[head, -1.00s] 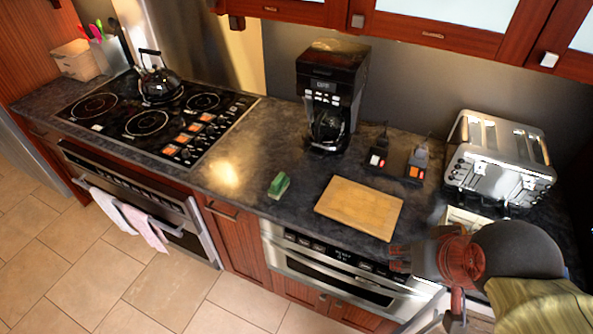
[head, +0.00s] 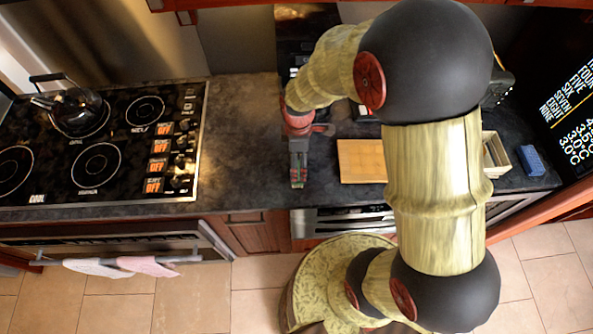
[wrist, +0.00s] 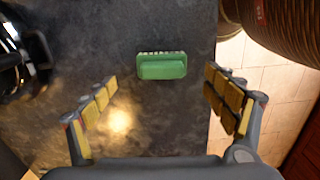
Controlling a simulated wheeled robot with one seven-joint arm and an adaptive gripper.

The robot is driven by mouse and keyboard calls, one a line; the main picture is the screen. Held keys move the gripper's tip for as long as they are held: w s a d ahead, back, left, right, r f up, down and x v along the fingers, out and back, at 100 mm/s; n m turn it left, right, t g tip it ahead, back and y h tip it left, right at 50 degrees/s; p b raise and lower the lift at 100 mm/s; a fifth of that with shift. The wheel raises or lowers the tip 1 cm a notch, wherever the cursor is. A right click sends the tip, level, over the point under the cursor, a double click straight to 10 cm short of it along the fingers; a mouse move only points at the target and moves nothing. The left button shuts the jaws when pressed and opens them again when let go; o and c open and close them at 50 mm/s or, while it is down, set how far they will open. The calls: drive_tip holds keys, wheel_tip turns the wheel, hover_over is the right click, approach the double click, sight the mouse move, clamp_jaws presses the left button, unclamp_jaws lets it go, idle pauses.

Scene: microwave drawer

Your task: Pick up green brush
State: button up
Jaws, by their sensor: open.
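The green brush (wrist: 162,66) lies on the dark stone counter in the wrist view, its long side across the picture. My gripper (wrist: 161,90) is open there, with yellow-padded fingers at left and right. The brush shows beyond and between the fingertips, with a gap on each side and nothing held. In the head view my gripper (head: 298,178) points down over the counter, just left of the cutting board, and hides most or all of the brush. The height between the fingertips and the brush is hard to tell.
The wooden cutting board (head: 361,161) lies right of my gripper. The stove top (head: 120,195) with a black kettle (head: 78,108) is at the left. A beige box (head: 496,155) and a blue sponge-like block (head: 533,160) sit at the right. Bare counter (head: 240,150) lies left of my gripper.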

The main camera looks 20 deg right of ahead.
drive_tip(key=f, duration=0.6)
drive_tip(key=shift+a+f, duration=0.2)
drive_tip(key=shift+s, duration=0.1)
drive_tip(key=shift+c, duration=1)
drive_tip(key=c, duration=1.1)
drive_tip(key=shift+r, duration=0.1)
